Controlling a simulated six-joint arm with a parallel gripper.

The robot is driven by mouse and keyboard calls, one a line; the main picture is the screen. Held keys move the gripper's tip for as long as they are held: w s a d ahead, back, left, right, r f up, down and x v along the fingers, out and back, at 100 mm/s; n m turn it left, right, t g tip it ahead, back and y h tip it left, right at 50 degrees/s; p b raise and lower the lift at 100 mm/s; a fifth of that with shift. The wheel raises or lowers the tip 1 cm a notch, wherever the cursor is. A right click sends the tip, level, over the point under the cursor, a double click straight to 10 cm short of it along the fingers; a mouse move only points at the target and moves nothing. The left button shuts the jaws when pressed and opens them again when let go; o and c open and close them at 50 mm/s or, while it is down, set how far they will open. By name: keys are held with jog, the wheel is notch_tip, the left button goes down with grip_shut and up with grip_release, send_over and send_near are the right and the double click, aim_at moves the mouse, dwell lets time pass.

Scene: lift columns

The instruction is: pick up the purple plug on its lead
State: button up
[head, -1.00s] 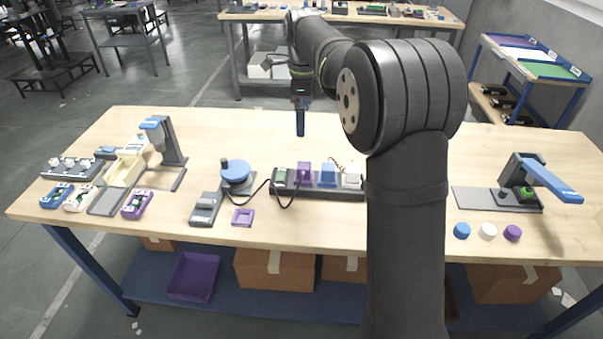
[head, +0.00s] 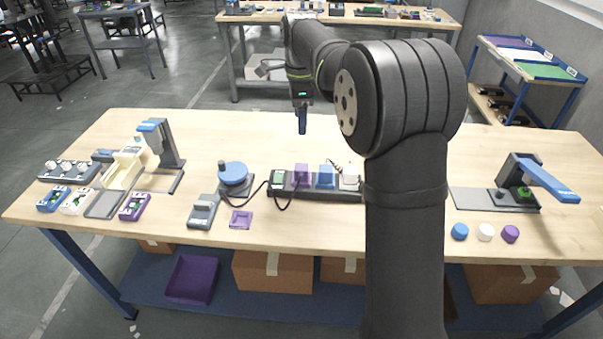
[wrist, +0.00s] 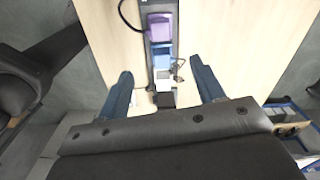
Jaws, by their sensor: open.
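The purple plug (head: 300,174) stands in a dark strip (head: 313,194) near the middle of the table, with a dark lead (head: 282,207) looping from it toward the left. It also shows in the wrist view (wrist: 160,27), near the top. A blue block (head: 325,177) and a white block (head: 349,180) sit to its right in the same strip. My gripper (head: 302,122) hangs above the table, behind and above the strip, apart from the plug. In the wrist view its two blue fingers (wrist: 162,78) are spread wide with nothing held between them.
A blue round knob (head: 233,173) and a grey device (head: 203,211) stand left of the strip. A purple square frame (head: 241,220) lies at the front. A lever stand (head: 518,185) and several round caps (head: 486,232) are at the right. Table behind the strip is clear.

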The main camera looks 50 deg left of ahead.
aim_at(301, 167)
jog(key=f+n, duration=0.4)
jog(key=n, duration=0.1)
jog(key=f+n, duration=0.4)
jog(key=n, duration=0.1)
jog(key=f+n, duration=0.4)
jog(key=n, duration=0.1)
jog(key=shift+w+f+n+t+y, duration=0.25)
jog(key=shift+f+n+t+y, duration=0.05)
jog(key=shift+n+t+y, duration=0.1)
jog(key=shift+f, duration=2.65)
jog(key=c, duration=1)
jog(key=shift+r, duration=0.1)
